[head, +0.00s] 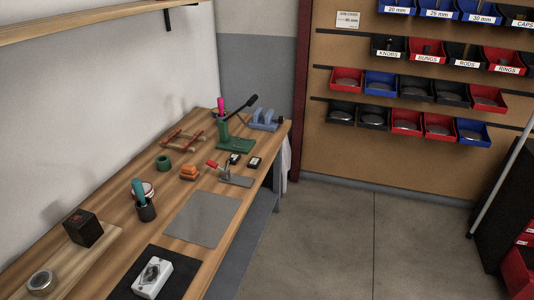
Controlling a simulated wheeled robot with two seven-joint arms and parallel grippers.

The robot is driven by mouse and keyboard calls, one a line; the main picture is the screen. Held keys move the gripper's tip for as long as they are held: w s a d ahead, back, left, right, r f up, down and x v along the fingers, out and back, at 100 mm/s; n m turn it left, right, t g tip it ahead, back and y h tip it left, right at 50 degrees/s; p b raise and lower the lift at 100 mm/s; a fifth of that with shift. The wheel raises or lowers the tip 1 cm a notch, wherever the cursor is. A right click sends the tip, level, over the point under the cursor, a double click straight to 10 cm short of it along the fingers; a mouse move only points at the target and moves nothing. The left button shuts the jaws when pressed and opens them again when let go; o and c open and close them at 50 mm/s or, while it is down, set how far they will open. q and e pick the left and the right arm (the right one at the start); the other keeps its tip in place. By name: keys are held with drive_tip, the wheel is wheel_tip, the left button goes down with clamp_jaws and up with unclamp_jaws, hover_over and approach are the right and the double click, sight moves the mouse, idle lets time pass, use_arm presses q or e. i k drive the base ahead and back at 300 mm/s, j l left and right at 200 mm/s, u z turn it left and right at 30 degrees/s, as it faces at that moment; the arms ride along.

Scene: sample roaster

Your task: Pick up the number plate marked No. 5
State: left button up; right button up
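I cannot make out a plate marked No. 5 in the head view. Two small dark pieces with pale marks lie on the wooden workbench (184,211), a left one (235,158) and a right one (254,162). They lie in front of a green lever press (235,143), and their marks are too small to read. Neither of my grippers shows in this view.
Labelled bins (405,121) hang on the far wall. The floor (345,240) is clear.

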sight(255, 162)
drive_tip(key=i+l, duration=2.1)
drive_tip(key=i, duration=0.25)
drive_tip(key=u, duration=1.35)
drive_tip(key=i+l, duration=0.05)
drive_tip(key=l, duration=0.05)
